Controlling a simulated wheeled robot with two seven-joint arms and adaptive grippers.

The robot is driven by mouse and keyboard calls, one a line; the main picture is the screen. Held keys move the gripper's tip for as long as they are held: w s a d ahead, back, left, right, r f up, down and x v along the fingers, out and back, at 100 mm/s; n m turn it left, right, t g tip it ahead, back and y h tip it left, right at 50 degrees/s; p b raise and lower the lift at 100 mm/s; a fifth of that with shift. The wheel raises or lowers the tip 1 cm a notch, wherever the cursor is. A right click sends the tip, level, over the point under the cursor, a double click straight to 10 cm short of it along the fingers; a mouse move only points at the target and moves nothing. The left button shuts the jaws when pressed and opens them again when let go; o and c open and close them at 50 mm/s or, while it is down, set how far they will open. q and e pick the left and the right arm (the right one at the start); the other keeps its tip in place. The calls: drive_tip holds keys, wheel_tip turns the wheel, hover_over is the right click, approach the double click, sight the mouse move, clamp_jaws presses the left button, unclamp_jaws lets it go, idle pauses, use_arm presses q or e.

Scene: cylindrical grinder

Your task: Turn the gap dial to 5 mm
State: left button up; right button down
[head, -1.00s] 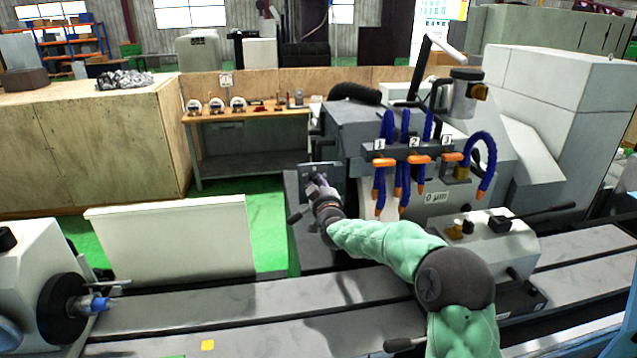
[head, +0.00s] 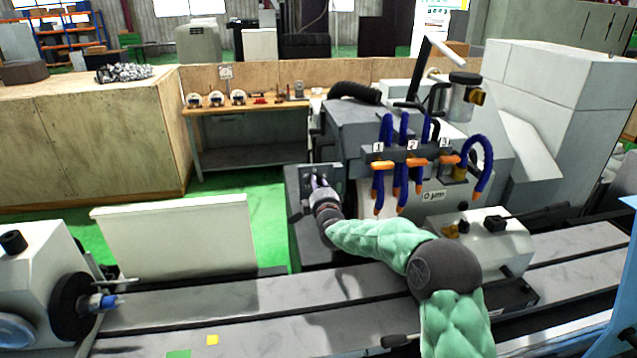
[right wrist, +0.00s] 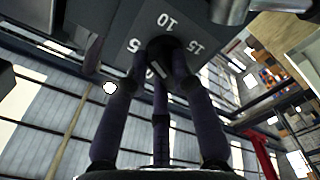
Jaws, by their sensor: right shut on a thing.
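The gap dial (right wrist: 162,48) is a dark round knob on a dark grey panel (right wrist: 105,22) in the right wrist view. White numbers 5, 10 and 15 stand around it, with 5 at left, 10 above and 15 at right. A white mark shows below the knob; I cannot tell surely whether it is the pointer or a numeral. My right gripper (right wrist: 160,62) is shut on the dial, its dark purple fingers around it. In the head view my right gripper (head: 318,183) is at the panel (head: 334,174) and hides the dial. My left gripper is not in view.
A coolant manifold with orange taps (head: 418,161) and blue hoses stands right of the panel. A grey machine table (head: 250,305) runs across the front. A white sheet panel (head: 180,238) stands at left. A workbench (head: 250,112) is behind.

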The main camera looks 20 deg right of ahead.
drive_tip(key=shift+a+n+p, duration=0.2)
drive_tip(key=shift+n+p, duration=1.15)
drive_tip(key=shift+n, duration=2.45)
drive_tip(key=shift+f+n, duration=0.1)
drive_tip(key=shift+n, duration=0.2)
drive_tip(key=c, duration=1)
unclamp_jaws()
drive_tip(key=shift+c, duration=0.2)
drive_tip(key=v, duration=1.2)
